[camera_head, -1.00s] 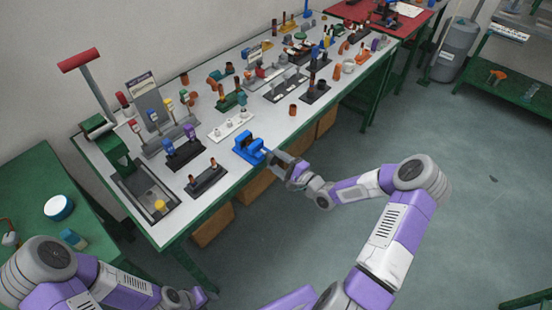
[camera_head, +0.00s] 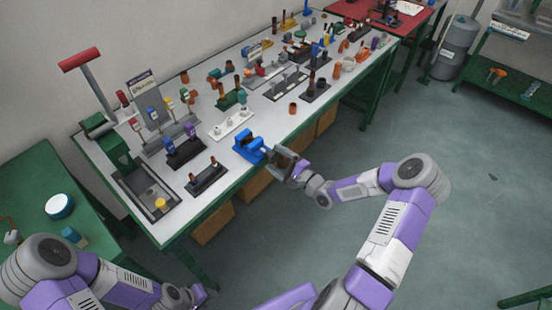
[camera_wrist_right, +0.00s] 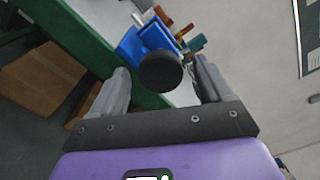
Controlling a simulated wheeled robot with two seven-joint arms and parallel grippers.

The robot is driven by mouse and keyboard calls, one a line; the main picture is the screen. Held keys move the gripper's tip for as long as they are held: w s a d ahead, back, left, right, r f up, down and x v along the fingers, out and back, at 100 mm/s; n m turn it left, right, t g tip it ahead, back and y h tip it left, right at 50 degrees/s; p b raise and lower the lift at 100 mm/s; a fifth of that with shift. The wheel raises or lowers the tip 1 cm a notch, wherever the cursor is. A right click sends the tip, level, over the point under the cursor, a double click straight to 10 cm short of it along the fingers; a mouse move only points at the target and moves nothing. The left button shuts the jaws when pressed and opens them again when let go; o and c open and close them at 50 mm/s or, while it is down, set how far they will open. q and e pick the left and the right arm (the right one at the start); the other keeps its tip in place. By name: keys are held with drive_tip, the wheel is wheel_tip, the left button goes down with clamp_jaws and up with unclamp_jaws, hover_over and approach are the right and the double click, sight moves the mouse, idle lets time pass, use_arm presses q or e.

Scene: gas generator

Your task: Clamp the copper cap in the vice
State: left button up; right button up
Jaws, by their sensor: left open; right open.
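The blue vice (camera_head: 249,146) stands at the front edge of the white workbench. It also shows in the right wrist view (camera_wrist_right: 150,38). A round dark knob (camera_wrist_right: 161,72) on the near side of the vice lies between the fingers of my right gripper (camera_head: 281,160), with visible room on both sides. The right gripper is open. A copper-coloured cylinder (camera_head: 292,108) stands on the bench, right of the vice; I cannot tell whether it is the copper cap. The vice jaws are too small to read. My left gripper (camera_head: 195,295) is low at the bottom left, away from the bench.
Behind the vice lies a white strip with pegs (camera_head: 231,125). A black stand with copper-tipped posts (camera_head: 206,178) is at its left. Several fittings crowd the bench further back. Cardboard boxes (camera_head: 212,223) stand under the bench.

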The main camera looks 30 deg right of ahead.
idle(0.4)
drive_tip(key=n+b, duration=0.1)
drive_tip(key=n, duration=0.2)
drive_tip(key=shift+f+b, duration=0.15)
drive_tip(key=shift+b, duration=0.15)
drive_tip(key=n, duration=0.2)
drive_tip(key=shift+n+b, duration=0.35)
drive_tip(key=shift+n, duration=0.05)
drive_tip(key=c, duration=1.1)
drive_tip(key=shift+o, duration=0.2)
drive_tip(key=shift+r, duration=0.2)
drive_tip(key=shift+m+p, duration=0.9)
drive_tip(key=shift+m, duration=0.2)
drive_tip(key=shift+m+p, duration=0.3)
drive_tip(key=shift+m, duration=0.2)
